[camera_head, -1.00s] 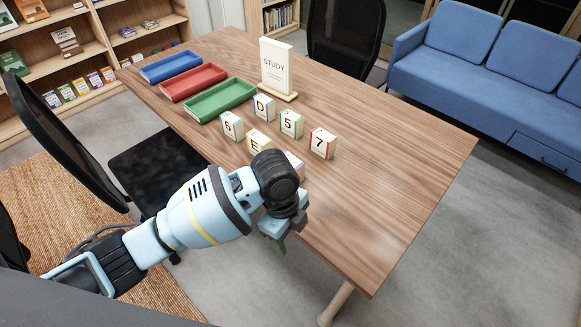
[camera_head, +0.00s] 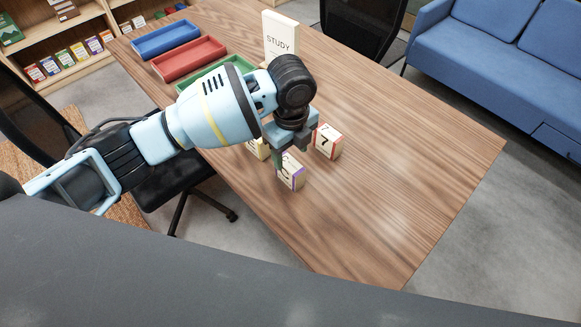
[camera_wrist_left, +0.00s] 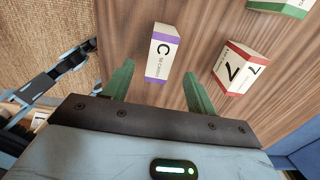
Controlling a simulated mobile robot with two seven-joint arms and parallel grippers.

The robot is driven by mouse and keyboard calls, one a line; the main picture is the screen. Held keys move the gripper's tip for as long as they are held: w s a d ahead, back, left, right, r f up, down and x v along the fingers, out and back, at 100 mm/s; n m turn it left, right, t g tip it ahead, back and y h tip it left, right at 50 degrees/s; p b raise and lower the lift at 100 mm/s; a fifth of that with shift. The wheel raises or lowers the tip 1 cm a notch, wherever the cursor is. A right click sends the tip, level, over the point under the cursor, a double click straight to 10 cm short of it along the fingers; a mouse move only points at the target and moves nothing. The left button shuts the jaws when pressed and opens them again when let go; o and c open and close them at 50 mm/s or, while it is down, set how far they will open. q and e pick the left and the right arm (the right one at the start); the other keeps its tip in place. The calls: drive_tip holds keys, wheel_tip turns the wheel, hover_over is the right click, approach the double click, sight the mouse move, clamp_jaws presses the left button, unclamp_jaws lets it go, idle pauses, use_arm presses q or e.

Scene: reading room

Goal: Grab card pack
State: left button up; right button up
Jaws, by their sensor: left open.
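The card packs are small white boxes with coloured edges on the wooden table. The purple-edged C pack (camera_head: 292,174) stands near the table's near edge, and the left wrist view (camera_wrist_left: 160,54) shows it ahead of my fingers, roughly between their lines. The red-edged 7 pack (camera_head: 328,143) stands to its right and also shows in the left wrist view (camera_wrist_left: 238,70). A yellow-edged pack (camera_head: 258,149) is partly behind my arm. My left gripper (camera_head: 294,152) is open and empty, above and just behind the C pack. The other packs are mostly hidden by it. My right gripper is out of view.
Blue (camera_head: 166,40), red (camera_head: 190,60) and green (camera_head: 215,76) trays lie at the table's far left, the green one partly hidden. A STUDY sign (camera_head: 281,37) stands behind my gripper. A black chair (camera_head: 180,185) is under my arm. The table's right side is clear.

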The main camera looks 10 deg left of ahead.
sight(290, 163)
use_arm(q)
drive_tip(key=shift+f, duration=1)
drive_tip(key=shift+w+f, duration=0.1)
drive_tip(key=shift+f, duration=0.05)
wheel_tip(290, 163, down, 5)
drive_tip(key=shift+a+r, duration=0.1)
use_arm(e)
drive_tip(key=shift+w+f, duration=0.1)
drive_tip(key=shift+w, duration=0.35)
use_arm(q)
drive_tip(key=c, duration=1.1)
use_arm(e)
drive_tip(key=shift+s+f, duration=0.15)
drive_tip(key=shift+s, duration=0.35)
